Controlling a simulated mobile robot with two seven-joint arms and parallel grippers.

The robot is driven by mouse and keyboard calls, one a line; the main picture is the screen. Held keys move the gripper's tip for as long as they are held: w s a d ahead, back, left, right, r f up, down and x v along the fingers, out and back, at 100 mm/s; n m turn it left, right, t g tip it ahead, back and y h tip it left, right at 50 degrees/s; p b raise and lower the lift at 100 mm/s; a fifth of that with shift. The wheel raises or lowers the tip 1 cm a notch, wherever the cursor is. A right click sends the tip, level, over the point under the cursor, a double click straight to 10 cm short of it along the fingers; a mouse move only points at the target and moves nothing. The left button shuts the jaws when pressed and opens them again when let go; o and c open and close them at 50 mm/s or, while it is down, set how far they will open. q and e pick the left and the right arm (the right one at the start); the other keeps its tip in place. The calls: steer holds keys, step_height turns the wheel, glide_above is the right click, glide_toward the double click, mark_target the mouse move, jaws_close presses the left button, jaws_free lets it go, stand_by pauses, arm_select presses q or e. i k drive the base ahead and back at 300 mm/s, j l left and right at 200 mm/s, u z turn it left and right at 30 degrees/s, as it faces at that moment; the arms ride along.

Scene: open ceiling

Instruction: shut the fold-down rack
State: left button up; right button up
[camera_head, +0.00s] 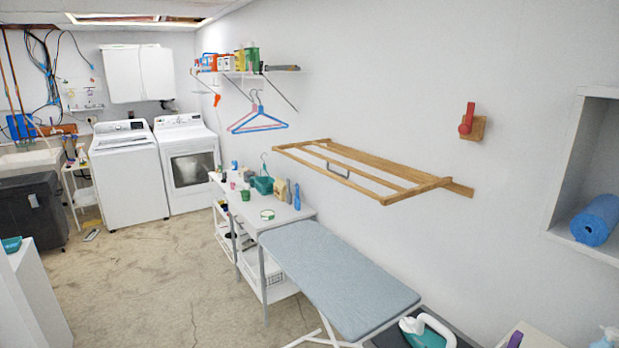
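The fold-down rack (429,187) is a light wooden frame with several long slats. It is mounted on the right-hand wall and stands out from it, folded down to about level. The rack carries nothing that I can see. Neither of my grippers shows in the head view.
An ironing board (335,275) stands below the rack, with a white-topped table (262,212) of bottles and tubs behind it. A red wall hook (467,122) is right of the rack. Hangers (258,120) hang from a shelf.

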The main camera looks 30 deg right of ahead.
mark_target(404, 193)
steer(key=i+j+z, duration=0.1)
steer(key=i+z, duration=0.25)
steer(key=i+j+z, duration=0.2)
steer(key=i+z, duration=0.15)
steer(key=i+j+z, duration=0.35)
steer(key=k+l, duration=0.05)
